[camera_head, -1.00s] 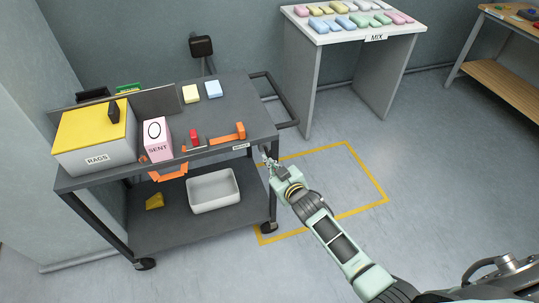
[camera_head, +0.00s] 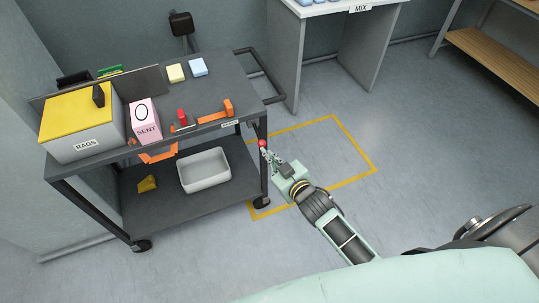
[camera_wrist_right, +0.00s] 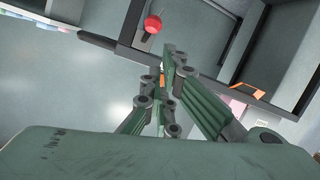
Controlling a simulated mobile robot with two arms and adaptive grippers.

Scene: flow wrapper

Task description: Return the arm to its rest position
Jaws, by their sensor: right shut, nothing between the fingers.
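My right arm reaches in from the lower right in the head view. Its gripper (camera_head: 272,157) is shut and empty, near the front right leg of the grey cart (camera_head: 195,117). In the right wrist view the fingers (camera_wrist_right: 172,58) are together with nothing between them. A small round red thing (camera_head: 263,143) shows just beyond the fingertips; it also shows in the wrist view (camera_wrist_right: 152,24), apart from the fingers. My left gripper is not in view.
The cart carries a rags box (camera_head: 85,150), a pink sent box (camera_head: 144,121), an orange tool (camera_head: 214,113) and two sponges. A white bin (camera_head: 204,183) stands on its lower shelf. The mix table (camera_head: 335,8) is behind. Yellow-taped floor (camera_head: 368,160) is clear.

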